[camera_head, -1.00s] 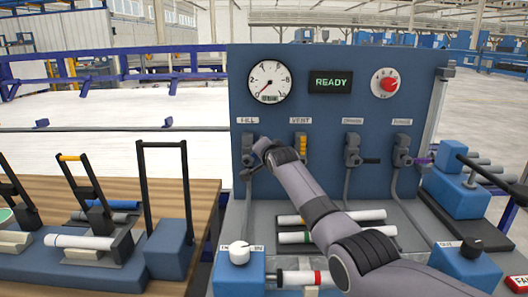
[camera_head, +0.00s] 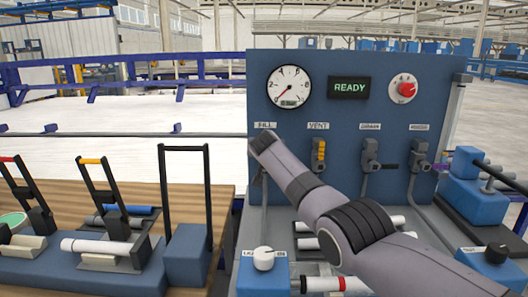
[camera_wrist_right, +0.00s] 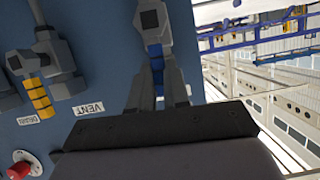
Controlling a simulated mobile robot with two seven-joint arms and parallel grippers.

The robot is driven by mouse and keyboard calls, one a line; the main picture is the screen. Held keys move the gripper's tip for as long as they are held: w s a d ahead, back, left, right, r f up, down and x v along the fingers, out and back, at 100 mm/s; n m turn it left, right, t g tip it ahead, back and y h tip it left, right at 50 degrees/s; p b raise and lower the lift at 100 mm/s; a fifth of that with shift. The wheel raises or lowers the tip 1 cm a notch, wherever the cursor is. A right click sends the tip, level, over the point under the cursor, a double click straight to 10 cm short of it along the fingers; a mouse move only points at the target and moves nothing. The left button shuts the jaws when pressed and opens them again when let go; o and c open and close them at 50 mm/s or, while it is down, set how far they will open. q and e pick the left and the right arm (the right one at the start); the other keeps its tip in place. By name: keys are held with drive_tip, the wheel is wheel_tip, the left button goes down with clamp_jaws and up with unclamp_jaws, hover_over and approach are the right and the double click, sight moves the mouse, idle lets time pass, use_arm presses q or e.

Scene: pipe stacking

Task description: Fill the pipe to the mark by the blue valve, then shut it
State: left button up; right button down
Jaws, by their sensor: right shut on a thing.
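The blue valve handle (camera_wrist_right: 154,50) shows in the right wrist view on the grey fill valve body (camera_wrist_right: 151,18). My right gripper (camera_wrist_right: 157,72) has its fingers closed around that handle. In the head view my right arm covers the fill valve and its own gripper, under the FILL label (camera_head: 265,125). The display (camera_head: 349,88) reads READY in green. A white pipe with a red band (camera_head: 330,284) lies at the bench front, partly hidden. I cannot make out a fill mark. My left gripper is not in view.
The vent valve with a yellow handle (camera_head: 319,151) is just right of the fill valve; it also shows in the wrist view (camera_wrist_right: 40,98). Two more valves (camera_head: 371,155) follow. A red knob (camera_head: 407,89) is at upper right. A wooden table (camera_head: 228,209) with clamps stands left.

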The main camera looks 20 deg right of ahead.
drive_tip(key=shift+w+a+r+n, duration=0.1)
drive_tip(key=shift+r+n, duration=0.15)
drive_tip(key=shift+n, duration=0.05)
idle(0.4)
drive_tip(key=c, duration=1.3)
unclamp_jaws()
drive_tip(key=shift+o, duration=1)
drive_tip(key=shift+f, duration=0.15)
drive_tip(key=shift+a, duration=0.25)
drive_tip(key=v, duration=0.7)
